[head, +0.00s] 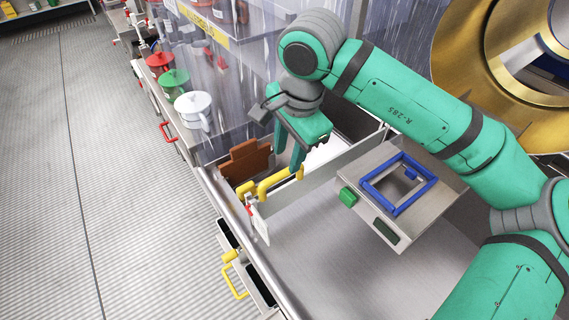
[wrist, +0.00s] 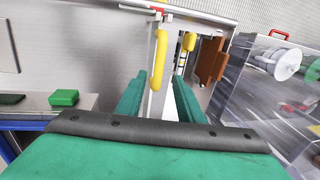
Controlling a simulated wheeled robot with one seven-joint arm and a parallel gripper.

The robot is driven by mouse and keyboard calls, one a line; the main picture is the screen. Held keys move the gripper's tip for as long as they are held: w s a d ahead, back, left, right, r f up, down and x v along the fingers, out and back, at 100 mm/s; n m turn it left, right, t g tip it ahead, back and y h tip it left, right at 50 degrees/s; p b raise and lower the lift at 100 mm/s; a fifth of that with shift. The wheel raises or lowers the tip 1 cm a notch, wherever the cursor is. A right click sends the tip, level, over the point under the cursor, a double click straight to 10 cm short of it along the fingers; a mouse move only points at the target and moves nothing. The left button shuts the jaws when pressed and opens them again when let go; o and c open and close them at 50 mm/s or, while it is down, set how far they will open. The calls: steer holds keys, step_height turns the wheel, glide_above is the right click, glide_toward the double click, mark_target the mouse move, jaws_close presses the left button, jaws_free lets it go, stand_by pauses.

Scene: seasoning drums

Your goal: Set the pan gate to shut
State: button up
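My gripper (head: 289,161) points down just above a yellow bar handle (head: 279,180) at the front of the metal pan. In the wrist view my gripper (wrist: 159,88) has its two green fingers apart with a gap between them. The yellow handle (wrist: 157,64) lies beyond the fingertips, roughly in line with the gap, and I see nothing held. A second yellow piece (wrist: 189,41) is close by. A brown plate (head: 247,160) stands just left of the handle, and also shows in the wrist view (wrist: 213,58). The gate's exact position is hard to tell.
A metal box with a blue frame (head: 426,194) and a green button (head: 347,197) stands right of the gripper. A yellow handle (head: 233,282) juts out below. The floor at left is clear.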

mark_target(285, 172)
steer(key=f, duration=0.5)
steer(key=shift+w+a+f, duration=0.2)
steer(key=shift+w+f, duration=0.15)
jaws_close()
